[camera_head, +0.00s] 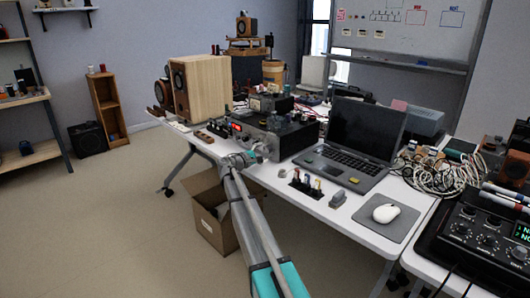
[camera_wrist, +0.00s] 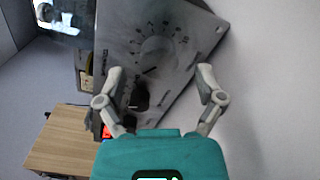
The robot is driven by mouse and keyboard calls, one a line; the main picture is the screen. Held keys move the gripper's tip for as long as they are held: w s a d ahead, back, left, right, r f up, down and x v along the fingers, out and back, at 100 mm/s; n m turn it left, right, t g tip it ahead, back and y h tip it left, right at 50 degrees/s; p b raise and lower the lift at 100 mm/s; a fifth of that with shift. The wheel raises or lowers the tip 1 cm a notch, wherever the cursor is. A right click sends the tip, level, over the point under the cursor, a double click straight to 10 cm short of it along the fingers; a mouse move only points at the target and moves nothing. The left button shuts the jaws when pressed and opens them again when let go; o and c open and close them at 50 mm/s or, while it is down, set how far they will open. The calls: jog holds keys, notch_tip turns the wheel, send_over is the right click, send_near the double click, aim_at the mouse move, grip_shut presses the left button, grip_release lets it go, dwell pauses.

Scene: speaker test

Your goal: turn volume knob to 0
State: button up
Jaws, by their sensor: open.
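The amplifier (camera_head: 290,137) is a dark box with knobs and a small red display, on the white table left of the laptop. My gripper (camera_head: 240,158) is in front of its face. In the wrist view the grey front panel (camera_wrist: 185,62) appears tilted, with a round dial scale (camera_wrist: 158,45) of printed marks. A black knob (camera_wrist: 140,97) shows lower on the panel, close to the left finger. My gripper (camera_wrist: 158,72) is open, its two fingers apart with nothing visibly held. The knob's setting is too small to read, and I cannot tell whether a finger touches it.
A wooden speaker (camera_head: 205,88) stands left of the amplifier. A laptop (camera_head: 355,140) is to the right, with small connectors (camera_head: 305,185) and a mouse (camera_head: 386,213) near the table edge. A cardboard box (camera_head: 212,215) is on the floor below. The floor at left is largely clear.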

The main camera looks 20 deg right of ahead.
jog(key=shift+x, duration=1.1)
